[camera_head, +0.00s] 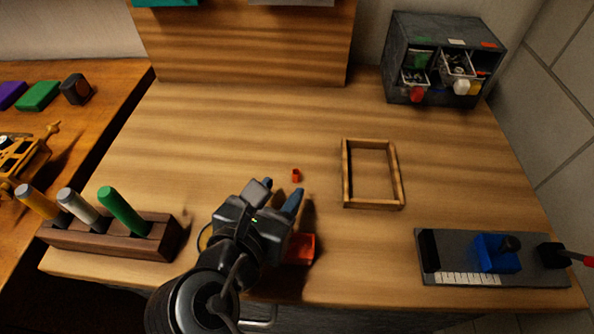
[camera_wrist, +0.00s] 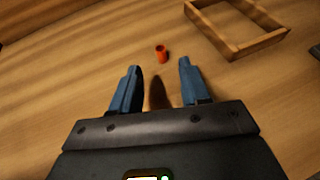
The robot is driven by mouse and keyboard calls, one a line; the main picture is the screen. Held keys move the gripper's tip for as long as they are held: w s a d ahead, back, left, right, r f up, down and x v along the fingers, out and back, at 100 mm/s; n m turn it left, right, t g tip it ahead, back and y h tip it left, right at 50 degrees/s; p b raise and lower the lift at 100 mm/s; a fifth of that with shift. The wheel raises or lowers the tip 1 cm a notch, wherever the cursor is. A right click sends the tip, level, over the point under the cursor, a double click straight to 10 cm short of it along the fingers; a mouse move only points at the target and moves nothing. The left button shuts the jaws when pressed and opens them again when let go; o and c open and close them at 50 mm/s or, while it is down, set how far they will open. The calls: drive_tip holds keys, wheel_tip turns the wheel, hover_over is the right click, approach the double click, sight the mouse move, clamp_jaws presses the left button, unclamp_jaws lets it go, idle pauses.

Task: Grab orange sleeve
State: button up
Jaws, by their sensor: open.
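The orange sleeve (camera_head: 296,175) is a small short tube on the wooden table, left of the wooden frame. In the wrist view the sleeve (camera_wrist: 161,54) stands beyond my fingertips, roughly between the lines of the two fingers, with a dark opening at its top. My gripper (camera_head: 281,192) is open and empty, with blue fingers apart, above the table and short of the sleeve. The open fingers (camera_wrist: 158,66) also show in the wrist view, with a dark shadow on the table between them. Nothing touches the sleeve.
An empty wooden frame (camera_head: 346,180) lies right of the sleeve. A dark wood holder (camera_head: 100,238) with upright handles stands at left. A grey fixture (camera_head: 455,265) with a blue block is at front right. A drawer cabinet (camera_head: 395,52) stands at back right. An orange-red object (camera_head: 302,249) is partly hidden by my arm.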

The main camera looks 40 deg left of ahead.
sight(295, 175)
drive_tip(key=x, duration=0.6)
drive_tip(key=shift+w+r, duration=0.1)
clamp_jaws()
idle(0.3)
